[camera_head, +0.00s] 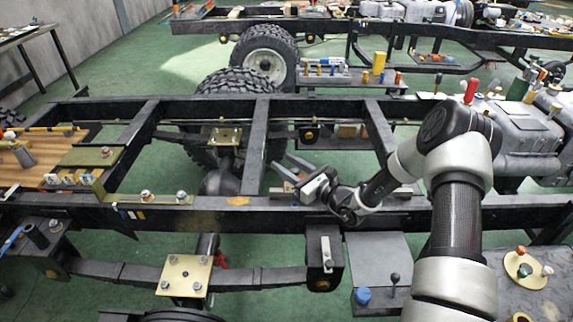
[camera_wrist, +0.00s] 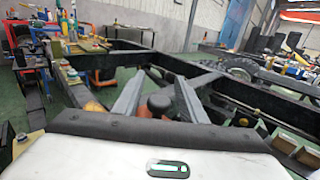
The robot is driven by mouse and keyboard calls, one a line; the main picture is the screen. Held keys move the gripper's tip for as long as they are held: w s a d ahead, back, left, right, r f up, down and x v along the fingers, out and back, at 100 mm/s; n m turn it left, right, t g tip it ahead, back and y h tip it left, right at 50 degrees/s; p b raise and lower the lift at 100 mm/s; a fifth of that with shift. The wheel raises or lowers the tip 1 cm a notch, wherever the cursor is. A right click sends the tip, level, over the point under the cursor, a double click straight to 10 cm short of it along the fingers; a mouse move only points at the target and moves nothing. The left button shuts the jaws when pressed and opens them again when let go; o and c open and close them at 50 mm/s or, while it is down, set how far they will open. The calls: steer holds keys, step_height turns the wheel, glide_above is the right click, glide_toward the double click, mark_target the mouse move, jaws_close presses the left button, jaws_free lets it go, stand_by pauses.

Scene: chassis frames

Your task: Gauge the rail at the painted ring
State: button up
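The near black chassis rail (camera_head: 400,212) runs left to right across the head view. A small tan-orange painted mark (camera_head: 238,201) lies on its top; I cannot tell whether it is a ring. An orange patch (camera_wrist: 94,107) also shows on the rail left of my fingers in the wrist view. My gripper (camera_head: 281,164) is above the frame opening, behind the near rail and to the right of the mark.
Cross-members (camera_head: 256,145) divide the frame into openings. A brass bracket (camera_head: 112,190) with bolts sits on the near rail at left. A wooden board (camera_head: 42,168) with small parts lies further left. A grey box (camera_head: 378,262) stands below the rail. An engine (camera_head: 520,130) fills the right.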

steer(key=shift+d, duration=0.1)
steer(key=p+v, duration=0.1)
steer(key=v, duration=1.6)
steer(key=shift+p, duration=0.3)
steer(key=shift+s+r, duration=0.15)
